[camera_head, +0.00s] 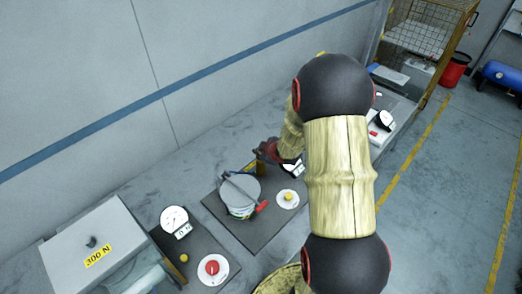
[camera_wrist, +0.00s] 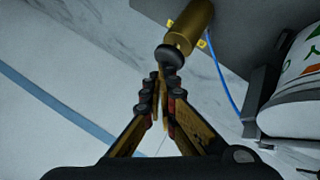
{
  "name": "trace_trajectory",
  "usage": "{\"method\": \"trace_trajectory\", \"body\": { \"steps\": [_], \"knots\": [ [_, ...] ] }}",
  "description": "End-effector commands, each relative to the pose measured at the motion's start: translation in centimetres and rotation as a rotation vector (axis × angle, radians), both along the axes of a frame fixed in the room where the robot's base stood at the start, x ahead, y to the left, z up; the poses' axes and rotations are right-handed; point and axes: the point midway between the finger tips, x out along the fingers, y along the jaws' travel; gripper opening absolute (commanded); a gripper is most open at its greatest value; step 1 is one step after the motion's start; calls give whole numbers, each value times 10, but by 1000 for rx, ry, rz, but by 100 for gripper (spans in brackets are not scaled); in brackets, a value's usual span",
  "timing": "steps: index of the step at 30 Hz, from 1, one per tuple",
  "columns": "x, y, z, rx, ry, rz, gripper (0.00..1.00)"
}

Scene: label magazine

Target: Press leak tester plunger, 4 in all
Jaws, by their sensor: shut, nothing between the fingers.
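The leak tester plunger, a brass cylinder (camera_wrist: 192,24) with a black rounded knob (camera_wrist: 169,57), shows at the top of the wrist view. My gripper (camera_wrist: 161,76) is shut and empty, its fingertips close to the knob. I cannot tell whether they touch it. In the head view my gripper (camera_head: 268,152) is at the back of the middle station, partly hidden by my arm. A labelled round container (camera_head: 240,190) with a bar across its top stands on that station's dark plate (camera_head: 229,226). The container also shows in the wrist view (camera_wrist: 290,110).
A gauge (camera_head: 291,168) and a yellow button (camera_head: 288,196) are right of the container. The left station has a gauge (camera_head: 174,219) and a red button (camera_head: 212,267). A "300 N" box (camera_head: 90,245) stands further left. A blue tube (camera_wrist: 222,85) hangs near the plunger.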

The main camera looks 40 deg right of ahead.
Motion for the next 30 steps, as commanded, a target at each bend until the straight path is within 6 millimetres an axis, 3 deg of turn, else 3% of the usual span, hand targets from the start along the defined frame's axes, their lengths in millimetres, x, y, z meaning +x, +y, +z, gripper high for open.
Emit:
{"method": "trace_trajectory", "body": {
  "steps": [24,30],
  "knots": [
    [0,0,43,1,1,-1,0],
    [0,0,46,0,1,0,0]
  ]
}}
